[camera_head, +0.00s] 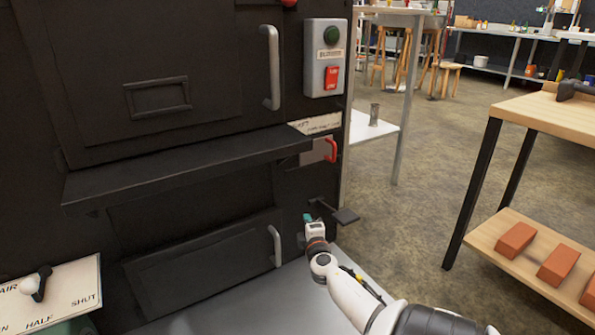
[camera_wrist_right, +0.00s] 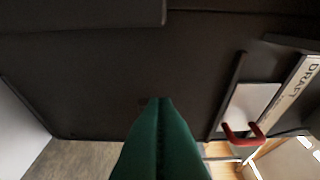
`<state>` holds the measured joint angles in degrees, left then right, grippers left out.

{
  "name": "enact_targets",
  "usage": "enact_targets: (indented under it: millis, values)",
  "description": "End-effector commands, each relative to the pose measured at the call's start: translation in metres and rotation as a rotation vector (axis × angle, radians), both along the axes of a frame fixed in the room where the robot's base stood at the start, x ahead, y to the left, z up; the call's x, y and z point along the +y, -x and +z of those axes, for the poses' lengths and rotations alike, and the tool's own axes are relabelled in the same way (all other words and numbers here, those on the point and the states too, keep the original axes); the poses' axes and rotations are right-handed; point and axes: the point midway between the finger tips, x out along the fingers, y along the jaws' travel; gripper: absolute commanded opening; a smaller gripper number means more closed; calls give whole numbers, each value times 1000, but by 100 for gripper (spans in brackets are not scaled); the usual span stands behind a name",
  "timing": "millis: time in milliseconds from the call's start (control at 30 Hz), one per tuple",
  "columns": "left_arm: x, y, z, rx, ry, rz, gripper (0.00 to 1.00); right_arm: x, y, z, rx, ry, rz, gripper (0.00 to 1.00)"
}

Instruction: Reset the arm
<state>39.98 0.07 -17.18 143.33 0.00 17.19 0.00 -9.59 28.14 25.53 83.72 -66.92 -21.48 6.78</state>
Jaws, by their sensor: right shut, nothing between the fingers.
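My right arm comes in from the bottom right of the head view. My left gripper is out of view.
A red draft handle (camera_head: 330,150) sticks out above the gripper; it also shows in the right wrist view (camera_wrist_right: 243,136). A lower door handle (camera_head: 274,246) is left of the gripper. A wooden bench (camera_head: 550,110) with bricks stands right, with open floor between.

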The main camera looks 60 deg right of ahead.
Motion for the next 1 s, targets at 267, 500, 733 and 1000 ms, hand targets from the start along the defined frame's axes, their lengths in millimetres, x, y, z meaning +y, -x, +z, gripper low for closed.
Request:
enact_targets:
  millis: [267,500,733,1000]
  values:
    - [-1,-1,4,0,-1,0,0,-14,41,-1,1,-1,0,0]
    - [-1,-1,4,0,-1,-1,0,-18,50,0,0,-1,1,0]
    - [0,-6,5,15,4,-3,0,-10,45,2,-6,-14,24,0]
    - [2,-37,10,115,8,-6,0,120,-18,39,-119,-221,393,0]
